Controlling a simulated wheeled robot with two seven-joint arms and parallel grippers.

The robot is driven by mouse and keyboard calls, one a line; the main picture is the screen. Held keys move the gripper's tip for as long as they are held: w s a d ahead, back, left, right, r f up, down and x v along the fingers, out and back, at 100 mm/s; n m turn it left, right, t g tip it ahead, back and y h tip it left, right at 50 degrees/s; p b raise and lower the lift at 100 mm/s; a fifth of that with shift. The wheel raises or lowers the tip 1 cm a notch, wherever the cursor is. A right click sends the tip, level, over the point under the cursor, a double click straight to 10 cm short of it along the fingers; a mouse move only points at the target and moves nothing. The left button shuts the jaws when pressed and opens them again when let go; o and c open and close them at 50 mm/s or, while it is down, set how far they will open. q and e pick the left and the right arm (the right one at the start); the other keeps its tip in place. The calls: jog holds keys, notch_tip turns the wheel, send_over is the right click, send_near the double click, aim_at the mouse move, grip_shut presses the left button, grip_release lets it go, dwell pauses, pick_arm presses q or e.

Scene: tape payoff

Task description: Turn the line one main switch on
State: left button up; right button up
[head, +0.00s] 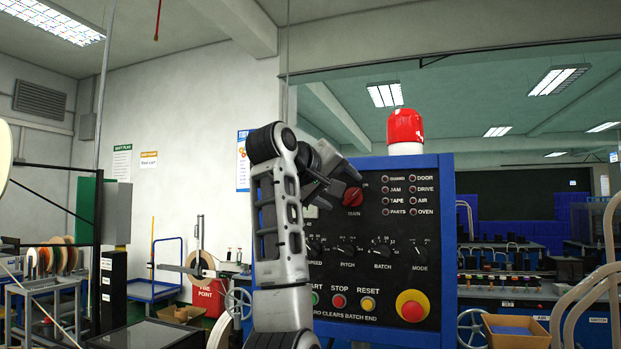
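The red main switch knob (352,197) sits on the upper left of the dark face of the blue-framed control panel (447,258), above the label MAIN. It looks tilted, but its set position is hard to read. My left gripper (340,184) is at the knob's upper left, close to it and partly in front of it. I cannot tell whether the fingers touch the knob or how far they are apart. My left arm rises in front of the panel's left side and hides part of it. My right gripper is not in view.
Below the switch are several black dials (381,249), start, stop and reset buttons (339,301), and a red emergency button (412,306) on yellow. Unlit-looking indicators (413,190) sit at the upper right. A red beacon (405,127) tops the panel.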

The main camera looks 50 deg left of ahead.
pick_arm(q)
jog(key=b+v, duration=0.5)
jog(key=v, duration=0.7)
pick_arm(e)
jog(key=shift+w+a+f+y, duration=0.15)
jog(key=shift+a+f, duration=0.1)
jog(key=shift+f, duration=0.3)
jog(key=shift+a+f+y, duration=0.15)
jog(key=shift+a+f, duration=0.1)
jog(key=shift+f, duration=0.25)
